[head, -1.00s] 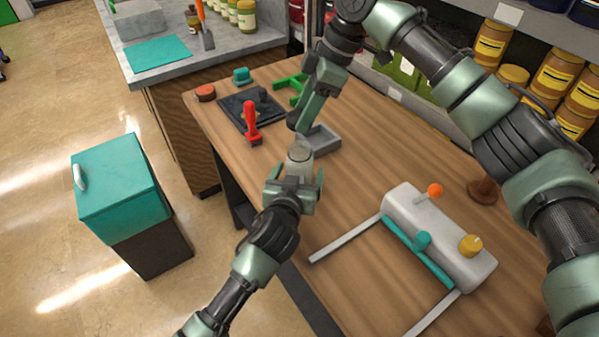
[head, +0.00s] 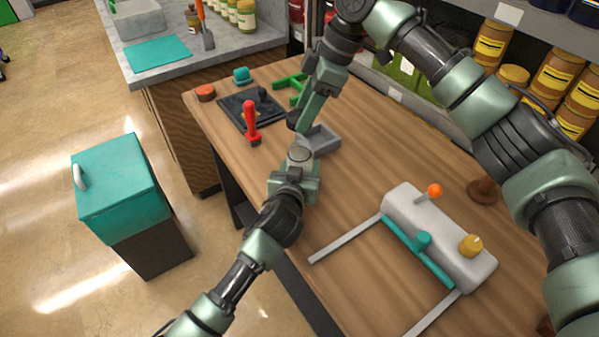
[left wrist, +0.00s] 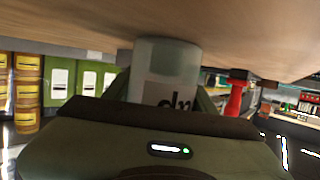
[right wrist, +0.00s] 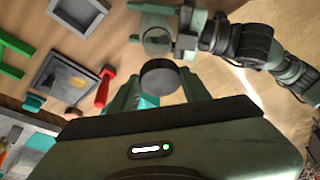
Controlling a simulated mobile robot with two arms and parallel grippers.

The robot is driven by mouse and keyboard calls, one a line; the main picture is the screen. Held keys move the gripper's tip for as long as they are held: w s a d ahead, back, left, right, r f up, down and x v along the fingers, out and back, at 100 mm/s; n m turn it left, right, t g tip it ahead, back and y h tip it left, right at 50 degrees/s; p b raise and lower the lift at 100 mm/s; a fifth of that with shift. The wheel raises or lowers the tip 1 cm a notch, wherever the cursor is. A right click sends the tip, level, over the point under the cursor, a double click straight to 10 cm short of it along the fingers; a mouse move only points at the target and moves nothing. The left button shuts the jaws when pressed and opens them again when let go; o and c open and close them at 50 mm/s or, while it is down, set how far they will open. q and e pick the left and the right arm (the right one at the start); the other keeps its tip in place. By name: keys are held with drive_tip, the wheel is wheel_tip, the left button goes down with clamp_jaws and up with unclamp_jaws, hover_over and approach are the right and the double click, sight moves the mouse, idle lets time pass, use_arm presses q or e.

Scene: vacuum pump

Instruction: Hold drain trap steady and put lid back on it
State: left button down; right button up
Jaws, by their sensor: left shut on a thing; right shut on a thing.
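The drain trap (head: 300,154) is a pale translucent cylinder standing upright near the table's left edge. My left gripper (head: 296,168) is shut on its sides; the left wrist view shows the trap (left wrist: 166,62) between the fingers, with part of a dark-lettered label. The lid (right wrist: 160,77), a dark round disc, is held between the fingers of my right gripper (right wrist: 158,88). In the head view the right gripper (head: 298,122) is just beyond the trap, and the lid is not clearly visible. In the right wrist view the lid is apart from the trap (right wrist: 158,40).
A grey open tray (head: 320,140) lies close behind the trap. A red-handled tool (head: 251,120), a dark mat (head: 238,113) and a green frame (head: 290,85) are farther left and back.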

drive_tip(key=shift+f, duration=2.5)
drive_tip(key=shift+f, duration=0.85)
drive_tip(key=shift+f, duration=0.6)
